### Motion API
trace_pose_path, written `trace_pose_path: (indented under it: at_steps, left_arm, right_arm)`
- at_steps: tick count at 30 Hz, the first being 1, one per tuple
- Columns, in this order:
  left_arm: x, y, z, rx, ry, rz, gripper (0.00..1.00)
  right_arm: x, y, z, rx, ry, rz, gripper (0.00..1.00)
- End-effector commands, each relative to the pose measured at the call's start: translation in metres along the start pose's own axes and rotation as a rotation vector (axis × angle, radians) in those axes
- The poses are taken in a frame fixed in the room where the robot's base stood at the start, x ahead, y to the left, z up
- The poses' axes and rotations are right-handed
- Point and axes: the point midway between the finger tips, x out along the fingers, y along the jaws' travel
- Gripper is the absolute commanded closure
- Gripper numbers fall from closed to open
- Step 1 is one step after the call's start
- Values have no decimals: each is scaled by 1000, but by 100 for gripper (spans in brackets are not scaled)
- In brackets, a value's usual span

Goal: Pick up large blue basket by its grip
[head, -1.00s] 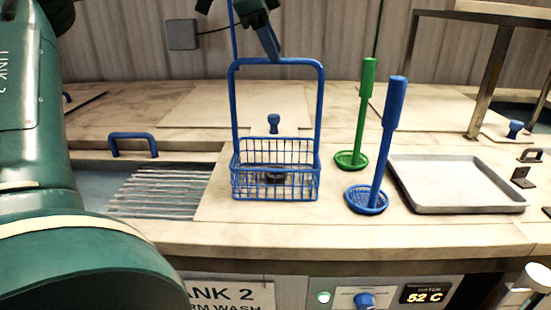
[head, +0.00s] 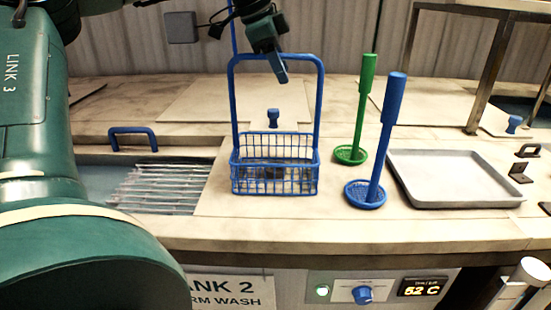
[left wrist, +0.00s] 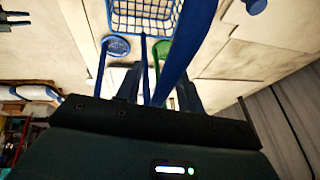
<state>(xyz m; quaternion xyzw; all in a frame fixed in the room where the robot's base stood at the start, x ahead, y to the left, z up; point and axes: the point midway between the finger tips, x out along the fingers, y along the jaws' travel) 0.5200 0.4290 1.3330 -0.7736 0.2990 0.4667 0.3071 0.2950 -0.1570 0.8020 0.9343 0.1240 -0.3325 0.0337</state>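The large blue basket (head: 275,180) is a wire basket with a tall hoop handle, standing upright on the worktop in the head view. Its grip is the top bar (head: 255,58) of the hoop. My left gripper (head: 281,76) is at this bar, covering a short stretch of it. The basket's wire floor (left wrist: 145,12) shows at the top of the left wrist view, with a thick blue handle bar (left wrist: 195,45) crossing near the fingers. The left fingers (left wrist: 160,90) stand apart, open. Whether the grip lies between them is hard to see. My right gripper is out of view.
A blue long-handled round basket (head: 388,125) and a green one (head: 362,115) stand to the right. A grey tray (head: 455,178) lies beyond them. A tank with a grated rack (head: 160,187) and a blue-handled lid (head: 132,133) are to the left.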

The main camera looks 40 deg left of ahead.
Motion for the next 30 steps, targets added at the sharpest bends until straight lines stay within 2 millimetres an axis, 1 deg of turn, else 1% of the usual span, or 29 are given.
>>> trace_pose_path:
  at_steps: [14, 27, 28, 30]
  left_arm:
    - [3, 1, 1, 0, -1, 1, 62]
    - [3, 1, 1, 0, 0, 1, 98]
    - [3, 1, 1, 0, -1, 1, 100]
    - [3, 1, 1, 0, -1, 1, 100]
  right_arm:
    - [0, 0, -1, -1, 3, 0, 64]
    - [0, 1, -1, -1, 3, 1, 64]
    - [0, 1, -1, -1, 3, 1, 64]
    - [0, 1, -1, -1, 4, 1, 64]
